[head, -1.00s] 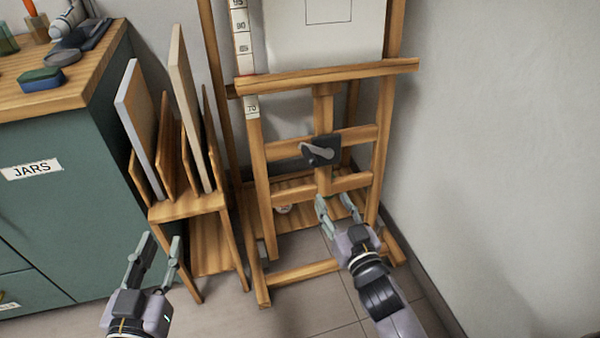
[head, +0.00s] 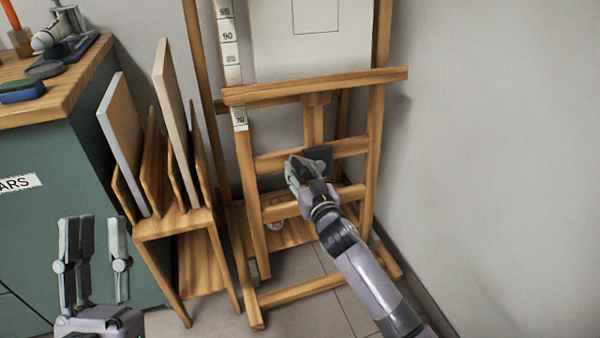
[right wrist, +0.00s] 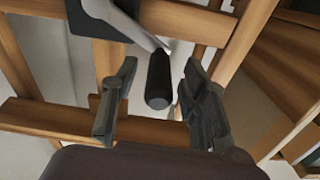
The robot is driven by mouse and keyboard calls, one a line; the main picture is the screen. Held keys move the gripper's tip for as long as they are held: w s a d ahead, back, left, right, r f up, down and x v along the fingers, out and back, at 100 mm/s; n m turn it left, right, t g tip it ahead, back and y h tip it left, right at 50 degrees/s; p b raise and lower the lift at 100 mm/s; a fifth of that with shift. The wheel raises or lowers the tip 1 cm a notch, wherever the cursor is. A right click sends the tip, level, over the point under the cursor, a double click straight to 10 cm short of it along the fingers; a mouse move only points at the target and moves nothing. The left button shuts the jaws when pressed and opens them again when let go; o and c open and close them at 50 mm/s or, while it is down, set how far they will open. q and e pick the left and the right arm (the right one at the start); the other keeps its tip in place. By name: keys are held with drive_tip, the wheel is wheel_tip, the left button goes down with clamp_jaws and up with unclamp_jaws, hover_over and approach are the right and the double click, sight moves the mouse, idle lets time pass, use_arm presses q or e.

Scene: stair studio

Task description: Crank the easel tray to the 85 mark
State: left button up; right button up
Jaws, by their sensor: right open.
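The wooden easel stands against the wall in the head view, with its tray (head: 315,86) across the front and a canvas (head: 305,50) resting above it. A scale strip (head: 229,45) on the left shows 95, 90, 85 and, below the tray, 70. The tray is between the 85 and 70 labels. My right gripper (head: 294,170) is at the crank, hiding most of it. In the right wrist view the black crank handle (right wrist: 159,80) lies between my open fingers (right wrist: 158,100), with a gap on both sides. My left gripper (head: 92,262) is open and empty at lower left.
A wooden rack (head: 180,223) with upright panels stands left of the easel. A green cabinet (head: 40,225) with a wooden top is farther left, holding several small items. A bare wall (head: 500,130) is on the right.

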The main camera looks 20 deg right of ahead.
drive_tip(key=shift+w, duration=0.6)
drive_tip(key=shift+c, duration=0.2)
clamp_jaws()
idle(0.4)
